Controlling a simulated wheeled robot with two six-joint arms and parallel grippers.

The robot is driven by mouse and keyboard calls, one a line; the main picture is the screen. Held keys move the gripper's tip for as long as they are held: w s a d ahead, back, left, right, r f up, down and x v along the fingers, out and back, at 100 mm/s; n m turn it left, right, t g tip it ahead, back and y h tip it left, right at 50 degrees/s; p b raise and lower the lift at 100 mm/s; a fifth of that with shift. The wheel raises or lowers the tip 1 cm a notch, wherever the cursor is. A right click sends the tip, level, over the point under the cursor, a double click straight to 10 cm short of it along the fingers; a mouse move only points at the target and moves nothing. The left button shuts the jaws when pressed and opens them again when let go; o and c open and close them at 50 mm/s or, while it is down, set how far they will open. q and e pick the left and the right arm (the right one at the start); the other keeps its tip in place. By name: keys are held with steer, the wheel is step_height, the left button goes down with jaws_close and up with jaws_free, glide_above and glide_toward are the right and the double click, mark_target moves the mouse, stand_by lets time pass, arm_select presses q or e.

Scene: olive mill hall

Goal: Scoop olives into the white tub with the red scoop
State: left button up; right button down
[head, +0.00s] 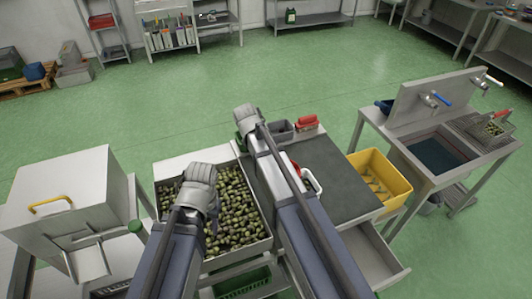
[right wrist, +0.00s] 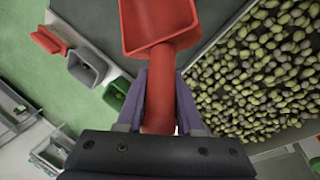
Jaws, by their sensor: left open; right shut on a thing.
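The red scoop (right wrist: 160,28) is in my right gripper (right wrist: 162,105), which is shut on its handle in the right wrist view. The visible part of its bowl looks empty. In the head view my right gripper (head: 247,118) is beyond the far end of the olive tray. Olives (head: 237,210) fill the tray (head: 262,246); they also show in the right wrist view (right wrist: 255,75). My left gripper (head: 200,180) is open over the tray's left part. A white rim (head: 312,181), apparently the white tub, is partly hidden behind my right arm.
A grey bin (head: 280,130) and a red object (head: 307,121) stand at the dark worktop's far edge. A yellow crate (head: 383,178) is at its right, beside a sink unit (head: 440,150). A grey machine (head: 65,195) stands left. The worktop's right part is clear.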

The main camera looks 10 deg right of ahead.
step_height(320, 180, down, 8)
steer(key=w+a+g+h+b, duration=0.15)
steer(key=h+b, duration=0.35)
steer(key=b, duration=0.6)
steer(key=shift+n, duration=0.4)
steer(key=shift+s+a+r+p, duration=0.1)
steer(key=shift+a+r+p, duration=0.05)
steer(key=shift+r+p, duration=0.8)
steer(key=shift+s+a+r+p, duration=0.1)
steer(key=shift+a+r+p, duration=0.05)
steer(key=shift+r+p, duration=0.8)
steer(key=shift+s+a+r+p, duration=0.1)
steer(key=shift+a+r+p, duration=0.05)
steer(key=shift+r+p, duration=0.8)
steer(key=shift+f, duration=0.15)
